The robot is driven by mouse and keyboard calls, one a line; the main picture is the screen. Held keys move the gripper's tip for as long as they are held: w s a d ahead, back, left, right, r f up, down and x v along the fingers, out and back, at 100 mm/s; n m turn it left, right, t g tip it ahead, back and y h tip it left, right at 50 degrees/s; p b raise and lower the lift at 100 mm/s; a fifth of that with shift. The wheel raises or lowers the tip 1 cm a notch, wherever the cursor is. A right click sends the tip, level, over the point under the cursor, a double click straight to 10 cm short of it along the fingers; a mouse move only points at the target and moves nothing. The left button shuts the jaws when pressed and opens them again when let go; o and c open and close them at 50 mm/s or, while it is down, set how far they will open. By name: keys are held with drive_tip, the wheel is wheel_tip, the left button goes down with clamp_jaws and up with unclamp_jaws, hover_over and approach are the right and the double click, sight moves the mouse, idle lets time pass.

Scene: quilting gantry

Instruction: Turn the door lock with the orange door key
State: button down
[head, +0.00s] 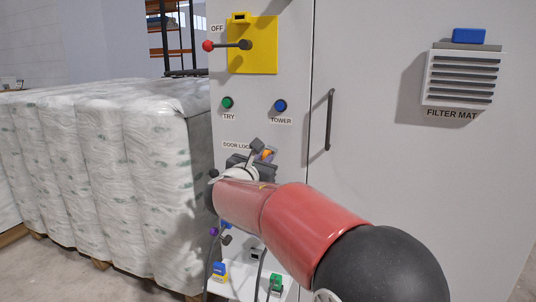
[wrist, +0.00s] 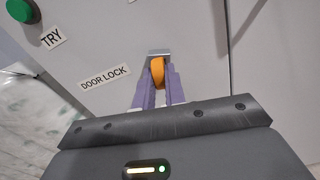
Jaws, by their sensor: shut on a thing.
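The orange door key (wrist: 157,72) shows in the wrist view between the purple fingers of my gripper (wrist: 158,80), which is shut on it. The key is up against the small grey door lock plate (wrist: 158,53) on the cabinet, right of the DOOR LOCK label (wrist: 104,78). How deep the key sits in the lock is hidden by the fingers and the key's own head. In the head view, a bit of the orange key (head: 266,154) shows beside my gripper, and my arm covers most of the lock area.
Above are the green TRY button (head: 227,103), the blue TOWER button (head: 280,106) and a yellow switch plate (head: 252,45) with a red-knobbed lever. A door handle (head: 329,120) stands to the right. Wrapped bales (head: 150,150) crowd the left. Padlocks (head: 276,284) hang below.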

drive_tip(key=shift+r+n+p, duration=0.1)
drive_tip(key=shift+n+p, duration=0.5)
drive_tip(key=shift+p, duration=0.05)
drive_tip(key=shift+n, duration=0.7)
drive_tip(key=c, duration=1.4)
unclamp_jaws()
